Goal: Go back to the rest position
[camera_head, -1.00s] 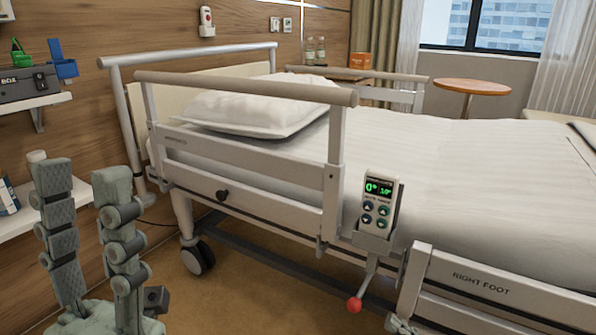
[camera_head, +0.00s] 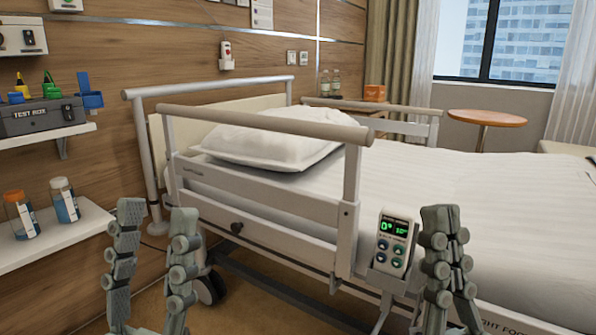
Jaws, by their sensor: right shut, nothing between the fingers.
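My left gripper (camera_head: 155,210) is at the lower left, pointing up. Its two grey fingers stand apart with nothing between them. My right gripper (camera_head: 440,212) is at the lower right, also pointing up. Its fingers are together and it holds nothing. In the picture it stands just right of the bed's hand control (camera_head: 395,240), covering part of the bed side behind it. The control has a green lit display and sits in a holder on the bed's side. I cannot tell the exact gap between the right gripper and the control.
The bed (camera_head: 480,190) with raised side rails (camera_head: 265,122) and a pillow (camera_head: 270,140) fills the middle and right. A lower shelf (camera_head: 60,243) bears two bottles. A round table (camera_head: 480,117) stands far back.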

